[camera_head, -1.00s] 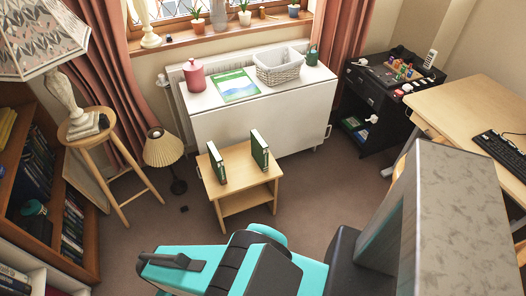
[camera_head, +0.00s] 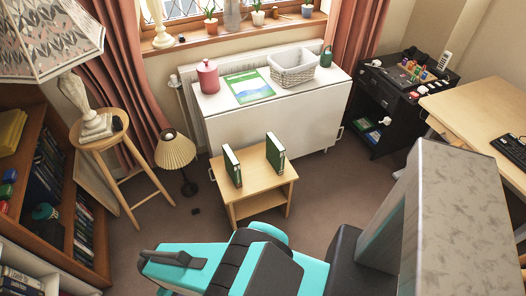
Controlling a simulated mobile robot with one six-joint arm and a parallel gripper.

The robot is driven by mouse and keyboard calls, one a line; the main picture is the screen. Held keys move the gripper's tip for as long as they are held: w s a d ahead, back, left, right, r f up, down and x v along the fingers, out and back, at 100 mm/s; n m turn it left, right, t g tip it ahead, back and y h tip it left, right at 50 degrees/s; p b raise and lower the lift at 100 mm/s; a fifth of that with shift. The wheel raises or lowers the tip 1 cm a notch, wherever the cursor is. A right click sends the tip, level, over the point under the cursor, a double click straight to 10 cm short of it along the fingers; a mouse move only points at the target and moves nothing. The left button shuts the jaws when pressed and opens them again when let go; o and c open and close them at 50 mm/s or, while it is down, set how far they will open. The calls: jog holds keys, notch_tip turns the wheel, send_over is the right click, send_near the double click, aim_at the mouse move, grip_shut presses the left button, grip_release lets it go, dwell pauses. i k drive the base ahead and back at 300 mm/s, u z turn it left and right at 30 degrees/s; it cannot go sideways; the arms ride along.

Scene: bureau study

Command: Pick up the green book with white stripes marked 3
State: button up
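Two green books stand upright and apart on a small wooden side table (camera_head: 256,179) in the middle of the room. The left green book (camera_head: 232,165) shows a pale page edge or spine along its left side. The right green book (camera_head: 275,151) stands a little farther back. Stripes and a number 3 are too small to make out on either, so I cannot tell which is marked 3. My arm, teal and black, fills the bottom centre, short of the side table.
A white cabinet (camera_head: 265,133) stands behind the side table, with a red canister (camera_head: 208,76), a picture booklet (camera_head: 248,87) and a basket (camera_head: 293,68) on top. A lamp (camera_head: 176,152) and stool (camera_head: 99,139) stand left.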

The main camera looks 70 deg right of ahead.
aim_at(275, 150)
jog(key=i, duration=1.2)
jog(key=u, duration=1.7)
jog(key=k, duration=0.1)
jog(key=z, duration=3.4)
